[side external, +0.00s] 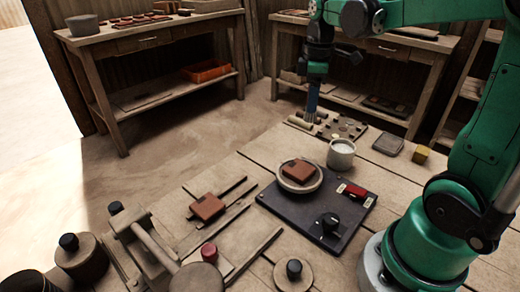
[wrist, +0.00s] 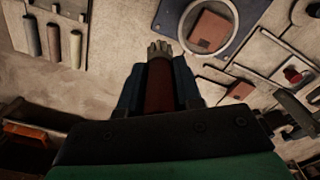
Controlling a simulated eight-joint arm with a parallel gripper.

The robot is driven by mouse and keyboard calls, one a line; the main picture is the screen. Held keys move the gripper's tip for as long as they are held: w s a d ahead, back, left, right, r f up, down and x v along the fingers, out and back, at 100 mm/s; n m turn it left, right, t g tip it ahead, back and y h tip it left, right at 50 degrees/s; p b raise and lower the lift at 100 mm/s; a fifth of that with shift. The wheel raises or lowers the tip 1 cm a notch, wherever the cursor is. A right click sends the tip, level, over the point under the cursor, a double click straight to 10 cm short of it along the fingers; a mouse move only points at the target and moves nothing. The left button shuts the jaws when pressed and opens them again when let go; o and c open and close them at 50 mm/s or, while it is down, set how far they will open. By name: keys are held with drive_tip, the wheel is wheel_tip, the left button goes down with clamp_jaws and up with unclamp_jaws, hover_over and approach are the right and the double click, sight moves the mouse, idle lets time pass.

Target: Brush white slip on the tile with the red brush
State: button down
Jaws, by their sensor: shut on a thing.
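My gripper (side external: 312,102) is shut on a brush with a dark red handle (wrist: 159,86). Its pale bristles (wrist: 160,49) point away from the fingers. In the side view the gripper hangs above the tool rack, and the brush is mostly hidden by the fingers. A reddish-brown tile (side external: 299,171) lies on a round pale wheel (side external: 301,187). The tile also shows at the top of the wrist view (wrist: 209,31), apart from the bristles. A white cup (side external: 341,157) with white slip (side external: 342,147) stands behind and right of the wheel.
A dark base plate (side external: 340,225) carries the wheel, a red switch (side external: 356,190) and a black knob (side external: 329,224). A second tile (side external: 207,207) lies on the press at left. A yellow sponge (side external: 421,154) is at right. Other handles (wrist: 53,42) lie in the rack.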

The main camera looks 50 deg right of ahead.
drive_tip(key=w+a+r+m, duration=0.1)
drive_tip(key=w+a+m, duration=0.2)
drive_tip(key=a, duration=0.3)
drive_tip(key=w+a+r+m, duration=0.1)
drive_tip(key=w+a+m, duration=0.15)
drive_tip(key=a, duration=0.45)
drive_tip(key=s+d+f, duration=0.1)
drive_tip(key=s+d, duration=0.7)
drive_tip(key=d, duration=0.1)
drive_tip(key=shift+m, duration=0.25)
drive_tip(key=shift+s+f, duration=0.1)
drive_tip(key=shift+f, duration=3.15)
drive_tip(key=shift+a+f, duration=0.55)
drive_tip(key=shift+f, duration=0.15)
drive_tip(key=shift+a+f, duration=0.15)
drive_tip(key=shift+a, duration=2.5)
drive_tip(key=shift+d, duration=3.1)
drive_tip(key=shift+s+d, duration=0.15)
drive_tip(key=shift+d, duration=0.05)
drive_tip(key=shift+s+a, duration=0.25)
drive_tip(key=shift+a, duration=3)
drive_tip(key=shift+d, duration=3.25)
wheel_tip(320, 180, up, 8)
